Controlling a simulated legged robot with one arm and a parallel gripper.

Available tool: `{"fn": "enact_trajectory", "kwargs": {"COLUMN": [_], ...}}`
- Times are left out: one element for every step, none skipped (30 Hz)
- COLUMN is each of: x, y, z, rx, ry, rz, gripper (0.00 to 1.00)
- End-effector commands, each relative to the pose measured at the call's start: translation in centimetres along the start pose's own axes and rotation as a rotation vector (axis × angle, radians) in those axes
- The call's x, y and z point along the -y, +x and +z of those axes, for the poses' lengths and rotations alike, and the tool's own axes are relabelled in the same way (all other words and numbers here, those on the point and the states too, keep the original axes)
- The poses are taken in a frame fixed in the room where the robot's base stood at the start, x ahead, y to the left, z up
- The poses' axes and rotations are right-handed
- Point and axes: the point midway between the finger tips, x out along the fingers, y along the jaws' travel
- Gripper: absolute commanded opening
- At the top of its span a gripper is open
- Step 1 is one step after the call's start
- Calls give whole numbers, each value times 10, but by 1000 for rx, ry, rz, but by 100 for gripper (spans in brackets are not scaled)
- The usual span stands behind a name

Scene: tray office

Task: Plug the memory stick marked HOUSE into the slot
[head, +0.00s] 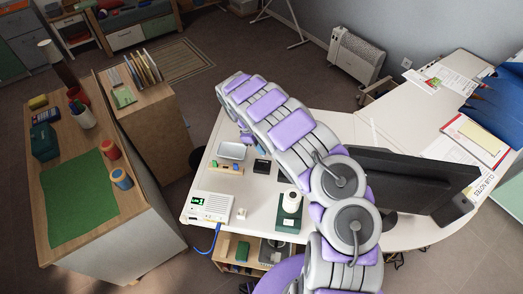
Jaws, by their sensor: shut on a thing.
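A white box with a lit green display (208,205) sits at the desk's front left corner, with a blue cable running down from it. I cannot make out a slot on it. A small wooden holder (225,170) with tiny coloured pieces lies behind it; the pieces are too small to identify. A small pale item (241,213) lies to the right of the box. No HOUSE marking is readable anywhere, so I cannot pick out that memory stick. My arm reaches up and left over the desk; its jaws and anything in them are hidden.
The white desk (265,205) also holds a grey tray (232,151), a white cylinder on a dark green base (290,203) and a black monitor (400,180). A wooden cabinet with a green mat (80,198) stands at left, across a floor gap.

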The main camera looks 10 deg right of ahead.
Motion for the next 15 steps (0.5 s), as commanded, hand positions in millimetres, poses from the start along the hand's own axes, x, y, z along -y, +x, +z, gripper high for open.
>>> {"fn": "enact_trajectory", "kwargs": {"x": [0, -2, -5, -7, -8, -9, -11, -12, -14, -14, -15, -14, -14, -13, -11], "y": [9, 12, 17, 20, 23, 26, 28, 29, 31, 32, 33, 34, 35, 36, 38], "z": [-6, -7, -9, -9, -10, -10, -9, -8, -7, -7, -7, -8, -10, -12, -15], "rx": [0, -1, -5, -9, -12, -14, -16, -18, -21, -22, -23, -23, -22, -20, -17], "ry": [-52, -81, -113, -133, -151, -168, -178, -185, -191, -194, -195, -195, -194, -194, -193], "rz": [18, 29, 41, 49, 56, 62, 64, 66, 68, 68, 69, 69, 69, 70, 70], "gripper": [0, 0, 0, 0, 0, 0, 0, 0, 0, 0, 0, 0, 0, 0, 0]}}
